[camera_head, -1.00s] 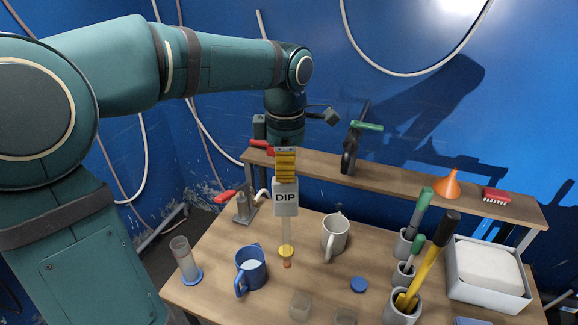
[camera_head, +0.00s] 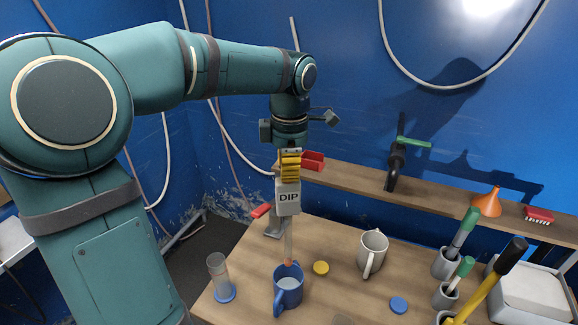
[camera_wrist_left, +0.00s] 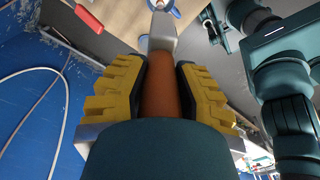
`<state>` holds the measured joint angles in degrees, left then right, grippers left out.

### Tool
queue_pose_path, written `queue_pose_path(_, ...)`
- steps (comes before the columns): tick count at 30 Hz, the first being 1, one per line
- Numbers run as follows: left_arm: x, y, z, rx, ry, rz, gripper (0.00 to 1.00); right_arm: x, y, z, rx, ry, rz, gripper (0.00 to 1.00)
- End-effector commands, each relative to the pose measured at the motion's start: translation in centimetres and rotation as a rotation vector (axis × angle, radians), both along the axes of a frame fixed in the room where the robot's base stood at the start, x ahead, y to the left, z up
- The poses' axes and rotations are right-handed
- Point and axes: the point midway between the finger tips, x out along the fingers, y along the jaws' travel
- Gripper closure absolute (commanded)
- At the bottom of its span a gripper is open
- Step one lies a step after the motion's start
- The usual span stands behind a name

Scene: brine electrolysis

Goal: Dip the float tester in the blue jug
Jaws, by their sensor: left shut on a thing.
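My left gripper (camera_head: 289,167) is shut on the float tester (camera_head: 288,197), which has a "DIP" label and a clear tube with an orange tip. The tester hangs upright. Its orange handle (camera_wrist_left: 160,98) shows between the yellow fingers in the left wrist view. The blue jug (camera_head: 288,292) stands on the table directly below, with pale liquid inside and its handle toward the front. The orange tip overlaps the jug's far rim in the head view; I cannot tell whether it is above the rim or just inside. My right gripper is not in view.
A clear cylinder with a blue base (camera_head: 219,279) stands left of the jug. A yellow disc (camera_head: 321,268) and a white mug (camera_head: 372,253) are to the right, with a blue cap (camera_head: 398,305) nearer. Pots with tools stand further right. A wooden shelf (camera_head: 355,183) runs behind.

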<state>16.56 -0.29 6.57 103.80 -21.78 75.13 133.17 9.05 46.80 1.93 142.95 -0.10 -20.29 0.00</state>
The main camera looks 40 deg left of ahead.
Motion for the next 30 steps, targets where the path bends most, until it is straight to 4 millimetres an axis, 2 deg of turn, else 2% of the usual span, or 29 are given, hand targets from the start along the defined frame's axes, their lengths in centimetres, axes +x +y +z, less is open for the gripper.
queue_pose_path(15, 0.0, 0.0, -2.4, -0.001, 0.001, 0.000, 1.00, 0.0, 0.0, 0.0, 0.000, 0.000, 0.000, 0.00)
queue_pose_path(30, 0.0, 0.0, -5.3, 0.000, 0.000, 0.000, 1.00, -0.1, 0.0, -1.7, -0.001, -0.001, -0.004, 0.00)
